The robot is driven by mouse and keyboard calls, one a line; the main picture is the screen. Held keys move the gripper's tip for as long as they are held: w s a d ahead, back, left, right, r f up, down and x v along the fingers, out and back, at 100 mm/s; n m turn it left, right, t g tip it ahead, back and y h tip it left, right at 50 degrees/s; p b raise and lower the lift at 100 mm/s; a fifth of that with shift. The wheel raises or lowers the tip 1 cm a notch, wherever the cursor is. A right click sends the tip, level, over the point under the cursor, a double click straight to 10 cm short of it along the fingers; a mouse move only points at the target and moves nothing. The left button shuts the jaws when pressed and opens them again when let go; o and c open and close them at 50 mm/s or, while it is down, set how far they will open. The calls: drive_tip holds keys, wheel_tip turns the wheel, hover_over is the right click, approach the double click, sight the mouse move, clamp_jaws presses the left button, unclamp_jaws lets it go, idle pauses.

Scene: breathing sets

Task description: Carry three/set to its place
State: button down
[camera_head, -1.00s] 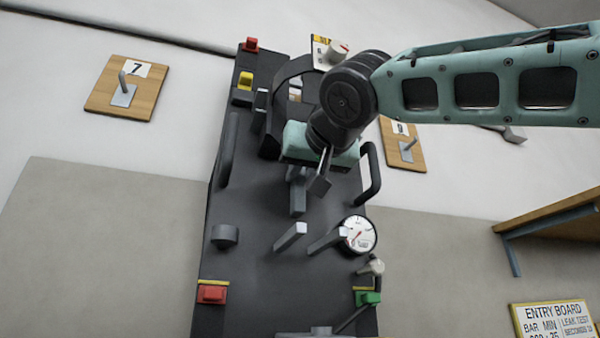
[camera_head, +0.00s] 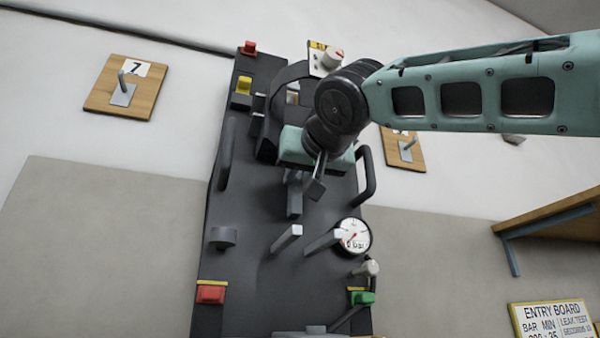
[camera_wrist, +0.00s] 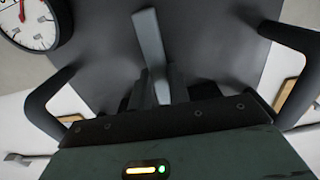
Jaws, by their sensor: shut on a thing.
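The set is a tall dark backplate (camera_head: 265,235) held in front of the wall, slightly tilted in the head view. It bears a round gauge (camera_head: 355,236), a red block (camera_head: 211,294), a green block (camera_head: 363,298), a yellow block (camera_head: 243,84) and black side handles. My gripper (camera_head: 295,190) is at the upper middle of the set, shut on a grey part of it. In the wrist view, a grey bar (camera_wrist: 152,55) stands up from the plate just beyond my gripper, and the gauge (camera_wrist: 30,22) is at upper left. The fingertips' contact is mostly hidden.
A wooden wall board marked 7 (camera_head: 142,96) with a metal hook is at left. Another hook board (camera_head: 412,158) is right of the set, partly hidden.

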drive_tip(key=shift+r+p+x, duration=0.2)
drive_tip(key=shift+p+x, duration=0.85)
drive_tip(key=shift+x, duration=1.9)
drive_tip(key=shift+f+b, duration=0.3)
drive_tip(key=shift+b, duration=0.05)
drive_tip(key=shift+f+b, duration=0.8)
drive_tip(key=shift+b, duration=0.1)
